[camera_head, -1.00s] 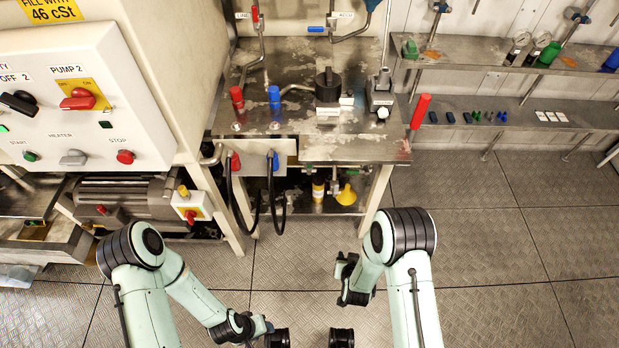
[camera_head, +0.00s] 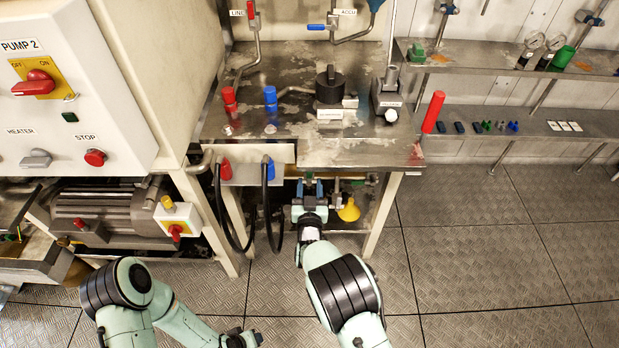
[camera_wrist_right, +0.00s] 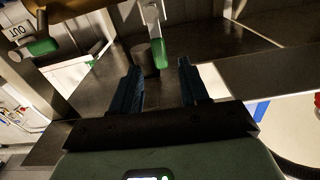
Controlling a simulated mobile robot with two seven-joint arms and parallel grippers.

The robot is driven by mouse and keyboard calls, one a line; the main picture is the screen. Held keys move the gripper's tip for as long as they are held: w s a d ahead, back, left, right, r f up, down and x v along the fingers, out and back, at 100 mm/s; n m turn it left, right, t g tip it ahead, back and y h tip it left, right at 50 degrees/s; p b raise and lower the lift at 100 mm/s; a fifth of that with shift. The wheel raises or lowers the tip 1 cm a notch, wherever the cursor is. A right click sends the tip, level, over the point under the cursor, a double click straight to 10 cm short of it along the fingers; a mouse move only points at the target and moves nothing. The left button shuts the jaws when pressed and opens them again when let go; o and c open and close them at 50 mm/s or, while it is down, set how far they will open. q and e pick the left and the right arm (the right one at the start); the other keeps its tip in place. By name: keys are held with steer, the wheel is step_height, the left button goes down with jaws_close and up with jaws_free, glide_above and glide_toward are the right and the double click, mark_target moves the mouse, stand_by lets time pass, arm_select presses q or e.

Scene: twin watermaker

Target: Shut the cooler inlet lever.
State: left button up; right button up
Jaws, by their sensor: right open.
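My right gripper (camera_head: 311,192) reaches under the steel bench in the head view. In the right wrist view its two blue fingers (camera_wrist_right: 160,84) are apart. A green-handled lever (camera_wrist_right: 158,53) shows ahead of the gap between them, hanging from a grey stem, with no contact visible. Its label is not visible, so I cannot confirm it is the cooler inlet lever. Another green-handled lever (camera_wrist_right: 42,46) with an OUT tag is at upper left. My left gripper (camera_head: 249,339) is at the bottom edge of the head view, too cut off to judge.
The steel bench (camera_head: 370,150) stands over the right gripper. A yellow funnel (camera_head: 349,210) is close to its right, and black hoses (camera_head: 268,205) hang to its left. A bench leg (camera_head: 383,215) stands further right. The floor (camera_head: 490,240) to the right is clear.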

mark_target(309, 174)
steer(key=w, duration=0.3)
steer(key=shift+w+f+b, duration=0.1)
steer(key=shift+w+b, duration=0.2)
steer(key=shift+b, duration=0.1)
arm_select(q)
steer(key=shift+s+a+f, duration=0.15)
steer(key=shift+s+f, duration=0.1)
steer(key=shift+f, duration=0.25)
steer(key=shift+s+a+f, duration=0.15)
steer(key=shift+s+f, duration=0.1)
steer(key=shift+f, duration=0.25)
arm_select(e)
steer(key=shift+w, duration=0.35)
jaws_close()
